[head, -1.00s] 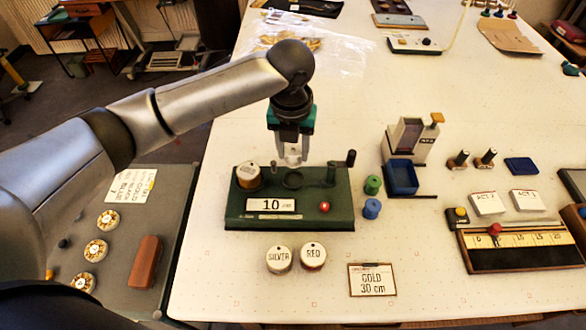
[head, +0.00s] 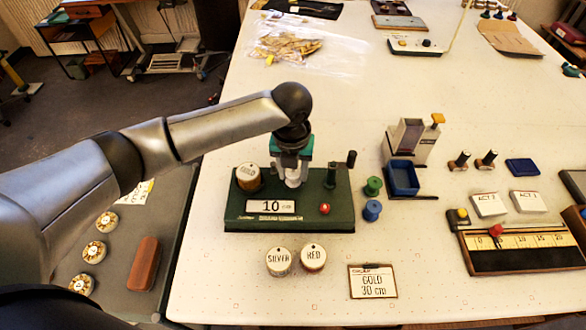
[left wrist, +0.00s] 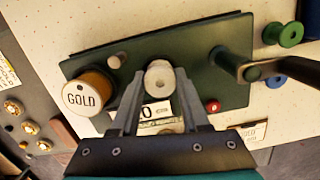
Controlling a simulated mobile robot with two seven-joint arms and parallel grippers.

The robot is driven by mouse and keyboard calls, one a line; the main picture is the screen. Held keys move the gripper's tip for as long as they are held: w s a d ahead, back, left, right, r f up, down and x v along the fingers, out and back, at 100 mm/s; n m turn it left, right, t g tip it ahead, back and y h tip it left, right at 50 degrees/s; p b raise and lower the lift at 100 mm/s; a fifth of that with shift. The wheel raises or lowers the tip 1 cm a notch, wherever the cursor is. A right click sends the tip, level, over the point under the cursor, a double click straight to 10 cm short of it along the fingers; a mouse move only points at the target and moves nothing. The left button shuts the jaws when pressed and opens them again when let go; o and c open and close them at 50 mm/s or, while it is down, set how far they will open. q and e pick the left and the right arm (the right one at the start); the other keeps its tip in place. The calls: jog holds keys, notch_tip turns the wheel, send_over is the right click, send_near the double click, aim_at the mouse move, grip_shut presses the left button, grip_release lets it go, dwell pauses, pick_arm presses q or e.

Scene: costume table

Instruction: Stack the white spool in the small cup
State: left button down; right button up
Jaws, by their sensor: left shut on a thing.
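My left gripper (head: 292,182) is shut on the white spool (head: 292,178) over the middle of the green base (head: 330,215). In the left wrist view the spool (left wrist: 160,75) sits upright between the two fingertips, its round top with a central hole showing. The small dark cup on the base is hidden behind the spool and fingers. I cannot tell whether the spool's lower end is inside it. My right gripper is not in view.
The GOLD spool (head: 249,177) stands on the base left of the gripper, with dark posts (head: 330,178) to the right. SILVER (head: 279,261) and RED (head: 313,257) spools stand in front. Green (head: 373,186) and blue (head: 372,210) spools stand right of the base.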

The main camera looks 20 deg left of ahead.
aim_at(292, 177)
pick_arm(q)
jog(key=shift+c, duration=2)
grip_release()
jog(key=shift+f, duration=0.1)
notch_tip(292, 177, up, 13)
jog(key=s+p, duration=0.1)
jog(key=shift+s+f, duration=0.2)
jog(key=shift+d, duration=0.15)
